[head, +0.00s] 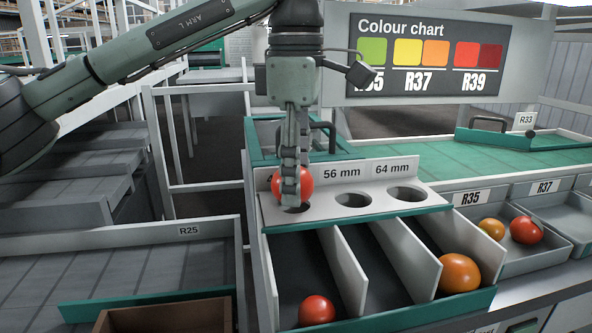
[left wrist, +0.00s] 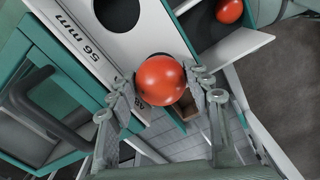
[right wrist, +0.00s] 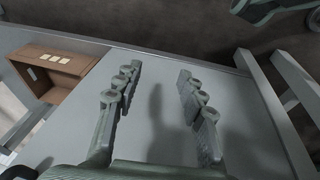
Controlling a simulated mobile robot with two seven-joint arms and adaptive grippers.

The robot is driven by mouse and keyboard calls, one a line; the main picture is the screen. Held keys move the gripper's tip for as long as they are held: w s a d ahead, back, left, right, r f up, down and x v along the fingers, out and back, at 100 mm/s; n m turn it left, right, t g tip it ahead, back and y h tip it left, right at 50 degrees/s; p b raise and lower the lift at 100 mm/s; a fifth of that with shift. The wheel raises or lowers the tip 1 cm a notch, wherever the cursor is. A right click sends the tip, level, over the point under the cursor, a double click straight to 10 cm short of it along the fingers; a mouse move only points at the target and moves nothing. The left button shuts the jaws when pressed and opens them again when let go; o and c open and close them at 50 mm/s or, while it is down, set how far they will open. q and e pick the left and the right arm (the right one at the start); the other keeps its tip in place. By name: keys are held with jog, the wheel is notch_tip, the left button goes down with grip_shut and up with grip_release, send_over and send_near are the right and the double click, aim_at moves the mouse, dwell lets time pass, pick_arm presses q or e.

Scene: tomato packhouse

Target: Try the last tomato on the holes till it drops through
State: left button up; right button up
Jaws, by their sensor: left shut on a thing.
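The red tomato (head: 306,184) is held at the leftmost hole (head: 296,208) of the sizing plate (head: 325,207), which stays under or around it; exact contact is hidden. My left gripper (head: 290,196) is shut on this tomato, which shows between its fingers in the left wrist view (left wrist: 160,80). The 56 mm hole (head: 353,200) and 64 mm hole (head: 405,194) are empty. The left hole's label is mostly hidden. My right gripper (right wrist: 155,95) is open and empty over a grey surface in the right wrist view.
Below the plate, a red tomato (head: 317,310) lies in the left chute and an orange tomato (head: 459,273) in the right one; the middle chute looks empty. Trays at right hold an orange (head: 491,229) and a red tomato (head: 526,230). A brown box (head: 165,315) stands front left.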

dwell(0.6)
pick_arm(q)
jog(key=o, duration=0.9)
dwell(1.1)
jog(key=shift+r+p, duration=1.1)
jog(key=shift+r, duration=2.35)
